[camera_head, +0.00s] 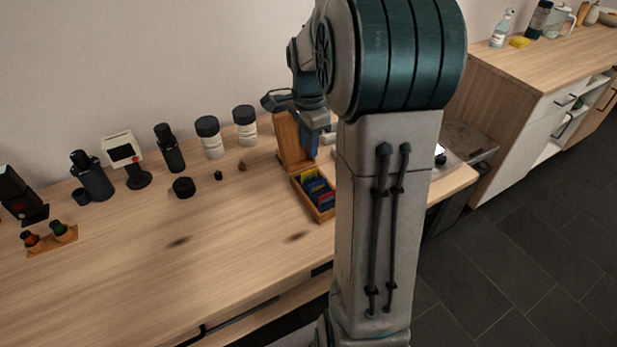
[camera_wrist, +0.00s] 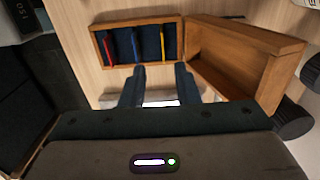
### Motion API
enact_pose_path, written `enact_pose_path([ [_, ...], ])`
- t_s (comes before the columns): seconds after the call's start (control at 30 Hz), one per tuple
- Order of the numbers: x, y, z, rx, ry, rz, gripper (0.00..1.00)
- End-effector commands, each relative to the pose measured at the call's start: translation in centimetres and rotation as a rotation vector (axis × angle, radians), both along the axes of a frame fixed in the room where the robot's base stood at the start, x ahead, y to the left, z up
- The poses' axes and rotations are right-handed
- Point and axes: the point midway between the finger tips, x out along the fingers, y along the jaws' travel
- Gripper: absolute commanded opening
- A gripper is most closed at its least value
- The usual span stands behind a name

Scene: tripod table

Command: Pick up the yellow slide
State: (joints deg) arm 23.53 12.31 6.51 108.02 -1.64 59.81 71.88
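The yellow slide (camera_wrist: 163,43) stands in the wooden slide box (camera_wrist: 148,22), toward the lid side in the wrist view. A blue slide (camera_wrist: 136,45) and a red slide (camera_wrist: 107,48) stand in the same box. In the head view the box (camera_head: 327,217) is open at the table's right part, with small yellow, blue and red slides inside. My gripper (camera_wrist: 159,70) is open and empty; its two fingertips are just short of the box edge in the picture, roughly in line with the yellow slide. In the head view my arm partly hides the gripper.
The box's raised wooden lid (camera_wrist: 245,55) is close to the right finger. Dark-capped jars (camera_head: 208,138), bottles (camera_head: 170,150) and a small dark pot (camera_head: 184,187) stand to the left on the table. The table's front middle (camera_head: 200,270) is clear.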

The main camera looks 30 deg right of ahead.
Motion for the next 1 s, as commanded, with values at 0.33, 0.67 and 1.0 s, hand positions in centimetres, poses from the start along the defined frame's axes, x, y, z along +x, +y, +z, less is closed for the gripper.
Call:
enact_pose_path([
  [0.33,0.0,0.0,-4.4,0.001,-0.001,0.002,0.28],
  [0.67,0.4,0.1,-8.7,0.002,0.001,0.003,0.28],
  [1.0,0.4,0.1,-9.6,0.000,-0.001,0.003,0.28],
])
